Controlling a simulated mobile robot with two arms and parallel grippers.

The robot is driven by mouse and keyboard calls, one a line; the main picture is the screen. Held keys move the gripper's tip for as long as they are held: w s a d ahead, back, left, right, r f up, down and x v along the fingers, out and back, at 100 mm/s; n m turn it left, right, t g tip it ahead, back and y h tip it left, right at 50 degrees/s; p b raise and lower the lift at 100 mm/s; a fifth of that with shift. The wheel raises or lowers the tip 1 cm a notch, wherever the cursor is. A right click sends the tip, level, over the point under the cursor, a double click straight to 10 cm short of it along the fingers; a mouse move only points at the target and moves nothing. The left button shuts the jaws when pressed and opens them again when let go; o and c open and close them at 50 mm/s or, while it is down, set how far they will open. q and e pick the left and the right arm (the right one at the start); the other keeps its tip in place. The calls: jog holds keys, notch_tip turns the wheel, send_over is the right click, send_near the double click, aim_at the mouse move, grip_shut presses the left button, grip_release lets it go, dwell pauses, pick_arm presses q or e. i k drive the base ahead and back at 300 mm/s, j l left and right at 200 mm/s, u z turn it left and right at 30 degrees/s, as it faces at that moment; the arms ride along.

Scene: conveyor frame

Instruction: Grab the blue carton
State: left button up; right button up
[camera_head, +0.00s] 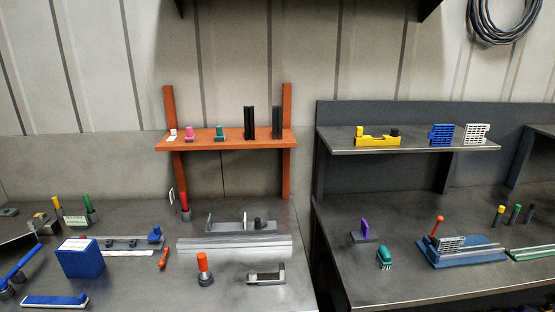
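A blue carton (80,258), a plain box, stands upright on the left grey workbench (130,285), toward its front left. A small white label shows at its top rear edge. No gripper is near it or touching it. Neither my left gripper nor my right gripper shows in the head view.
A rail with a blue end piece (154,235) lies just behind the carton, and a flat blue bar (54,301) lies in front. A red-handled tool (204,268) and a grey bracket (267,274) stand to the right. An orange shelf (225,140) rises behind.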

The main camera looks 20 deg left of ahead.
aim_at(78, 258)
jog(key=u, duration=2.05)
jog(key=i+j, duration=0.3)
jog(key=i, duration=0.2)
